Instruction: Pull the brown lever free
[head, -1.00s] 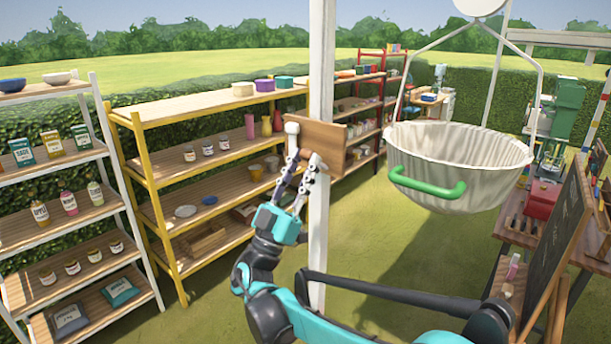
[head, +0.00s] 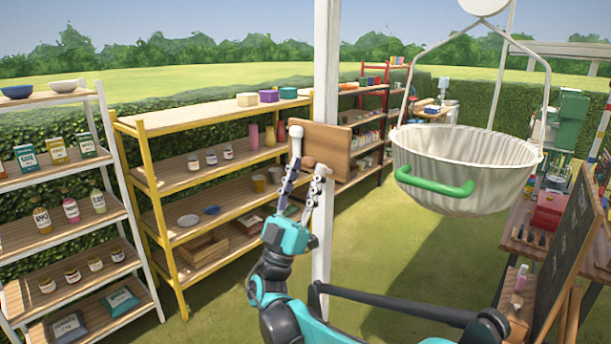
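A brown wooden board (head: 336,150) is fixed to the white post in the middle of the head view. A white round knob (head: 296,131) sticks up at its left edge. A small brown rounded piece, seemingly the brown lever's end (head: 309,162), shows low on the board's left part. My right gripper (head: 308,166) reaches up to it from below. Its two fingers are spread, one on each side of the brown piece. I cannot tell whether they touch it. The fingers hide part of the board's lower left. My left gripper is not in view.
A white ribbed basket (head: 465,160) with a green handle hangs right of the post. A yellow shelf rack (head: 150,190) and a white rack (head: 110,170) stand left. A blackboard (head: 568,245) stands at right. Grass between them is open.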

